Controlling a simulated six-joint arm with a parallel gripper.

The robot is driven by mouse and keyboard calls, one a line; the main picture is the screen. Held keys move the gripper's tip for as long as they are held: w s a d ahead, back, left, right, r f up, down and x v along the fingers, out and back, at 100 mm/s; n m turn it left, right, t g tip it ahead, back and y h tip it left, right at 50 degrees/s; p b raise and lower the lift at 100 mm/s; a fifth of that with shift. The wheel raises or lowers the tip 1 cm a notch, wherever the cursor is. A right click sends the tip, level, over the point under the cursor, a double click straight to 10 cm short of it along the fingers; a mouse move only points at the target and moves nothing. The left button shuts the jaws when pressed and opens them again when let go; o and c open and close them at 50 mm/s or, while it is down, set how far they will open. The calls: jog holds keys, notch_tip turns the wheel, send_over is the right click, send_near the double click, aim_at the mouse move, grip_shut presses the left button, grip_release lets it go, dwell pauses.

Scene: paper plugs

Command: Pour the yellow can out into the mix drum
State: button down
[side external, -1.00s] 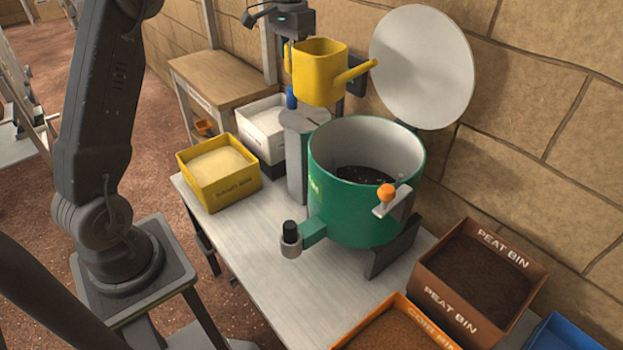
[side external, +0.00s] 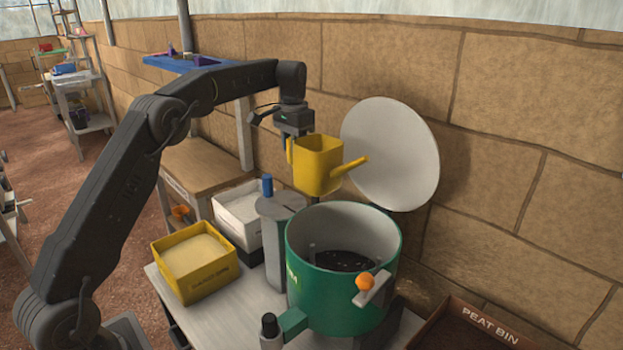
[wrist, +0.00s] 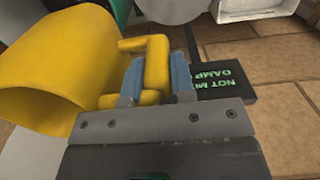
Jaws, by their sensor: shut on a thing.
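The yellow can (side external: 317,165), a square-bodied watering can with a spout, hangs upright in the air in the side view. Its spout points right, over the mix drum. My gripper (side external: 291,150) is at the can's left side. In the wrist view my gripper (wrist: 150,80) is shut on the can's handle, with the blue finger pads on either side of it. The yellow can (wrist: 45,75) fills the left of that view. The green mix drum (side external: 338,296) stands below and right of the can. It is open at the top with dark material inside.
A white round lid (side external: 390,150) stands raised behind the drum. A grey post (side external: 278,220) with a blue knob stands left of the drum. A yellow bin (side external: 195,262), a white bin (side external: 238,212) and a peat bin (side external: 470,325) are nearby.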

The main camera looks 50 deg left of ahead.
jog(key=s+a+r+y, duration=0.1)
jog(key=a+r, duration=0.1)
jog(key=a, duration=0.5)
jog(key=shift+a+r+y, duration=0.15)
jog(key=shift+r+y, duration=0.25)
jog(key=shift+s, duration=0.1)
jog(key=shift+a+r+y, duration=0.1)
jog(key=shift+r+y, duration=0.7)
jog(key=shift+r, duration=0.85)
jog(key=shift+d+r+y, duration=0.15)
jog(key=shift+r+y, duration=0.25)
jog(key=shift+r, duration=0.3)
jog(key=shift+d+r+y, duration=0.1)
jog(key=shift+r+y, duration=0.3)
jog(key=shift+r, duration=0.25)
